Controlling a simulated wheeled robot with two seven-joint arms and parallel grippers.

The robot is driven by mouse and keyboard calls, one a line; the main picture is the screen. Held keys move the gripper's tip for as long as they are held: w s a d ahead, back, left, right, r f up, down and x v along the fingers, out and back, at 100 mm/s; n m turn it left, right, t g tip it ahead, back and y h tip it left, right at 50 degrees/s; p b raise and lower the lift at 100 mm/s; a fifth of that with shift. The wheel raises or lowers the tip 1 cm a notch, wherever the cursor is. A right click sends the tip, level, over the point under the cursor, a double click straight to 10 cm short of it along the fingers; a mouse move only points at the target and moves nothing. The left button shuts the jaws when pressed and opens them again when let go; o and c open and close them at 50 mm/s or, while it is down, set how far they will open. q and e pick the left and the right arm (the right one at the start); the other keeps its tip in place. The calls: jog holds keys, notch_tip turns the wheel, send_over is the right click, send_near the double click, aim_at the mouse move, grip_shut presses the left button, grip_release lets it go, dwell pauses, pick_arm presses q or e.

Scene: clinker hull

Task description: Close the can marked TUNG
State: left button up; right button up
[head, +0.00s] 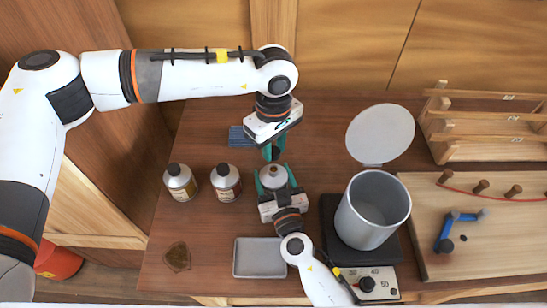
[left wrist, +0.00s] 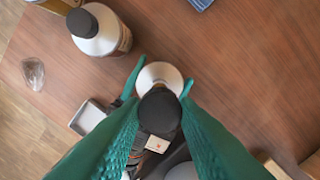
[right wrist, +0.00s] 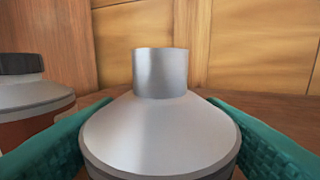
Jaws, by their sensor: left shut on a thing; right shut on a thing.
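A metal can (head: 273,176) with a bare silver neck stands on the bench in the head view. My right gripper (head: 275,188) is shut around its body; in the right wrist view the can's neck (right wrist: 160,73) shows uncapped between the green fingers. My left gripper (head: 271,152) is above the can. In the left wrist view it is shut on a black cap (left wrist: 160,110), apart from the can (left wrist: 158,74), which appears beyond it. The can's label is not readable in these views, so I cannot confirm the TUNG mark.
Two capped cans (head: 181,182) (head: 226,181) stand to the left. A grey tray (head: 260,258) lies in front. A large metal pot (head: 373,210) on a dark hotplate stands right, its round lid (head: 380,134) raised behind. A wooden rack (head: 485,125) is far right.

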aim_at(274, 168)
pick_arm(q)
jog(key=shift+f, duration=1.5)
jog(key=shift+f, duration=0.9)
jog(key=shift+f, duration=0.55)
